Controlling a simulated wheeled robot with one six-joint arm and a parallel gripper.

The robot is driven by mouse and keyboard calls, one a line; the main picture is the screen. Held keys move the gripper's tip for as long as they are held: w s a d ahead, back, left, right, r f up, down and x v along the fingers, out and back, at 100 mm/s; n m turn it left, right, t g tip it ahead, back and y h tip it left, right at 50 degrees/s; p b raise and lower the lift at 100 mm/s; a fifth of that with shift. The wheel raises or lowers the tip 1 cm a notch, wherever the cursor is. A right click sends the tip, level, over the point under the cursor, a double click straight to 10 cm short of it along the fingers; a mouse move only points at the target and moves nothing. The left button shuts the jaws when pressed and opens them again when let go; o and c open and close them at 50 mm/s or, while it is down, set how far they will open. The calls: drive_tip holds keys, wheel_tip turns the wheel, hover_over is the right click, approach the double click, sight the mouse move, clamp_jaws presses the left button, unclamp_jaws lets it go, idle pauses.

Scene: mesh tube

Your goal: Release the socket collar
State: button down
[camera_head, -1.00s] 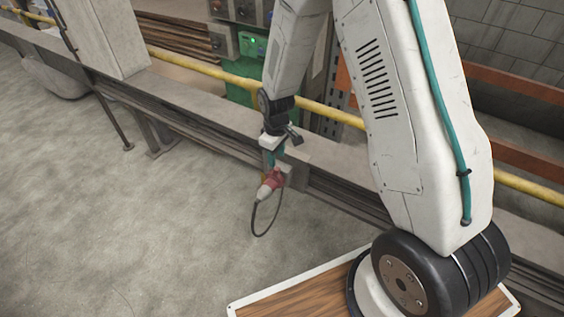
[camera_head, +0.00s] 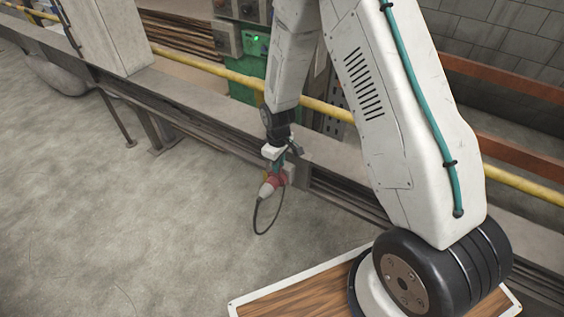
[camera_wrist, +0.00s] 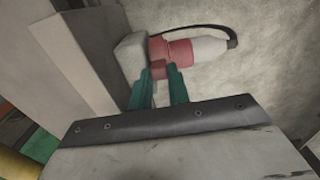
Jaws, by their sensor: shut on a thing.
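A red plug connector (camera_wrist: 180,51) with a pale grey back end (camera_wrist: 209,47) sits at a grey socket box (camera_wrist: 131,58) in the wrist view. Its red collar (camera_wrist: 158,70) lies between the teal fingers of my gripper (camera_wrist: 159,76), which is shut on it. In the head view the red connector (camera_head: 276,181) hangs below my gripper (camera_head: 277,167), with its grey end pointing down-left. The collar's far side and the joint with the socket are partly hidden by the fingers.
A black cable (camera_head: 257,214) loops down from the connector. A beam with a yellow pipe (camera_head: 225,73) runs behind it, beside a green box (camera_head: 254,55). The concrete floor (camera_head: 130,200) to the left is open.

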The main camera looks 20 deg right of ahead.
drive_tip(key=shift+w+a, duration=0.35)
drive_tip(key=shift+w, duration=0.2)
drive_tip(key=c, duration=1.3)
unclamp_jaws()
wheel_tip(320, 180, up, 8)
drive_tip(key=shift+f, duration=0.1)
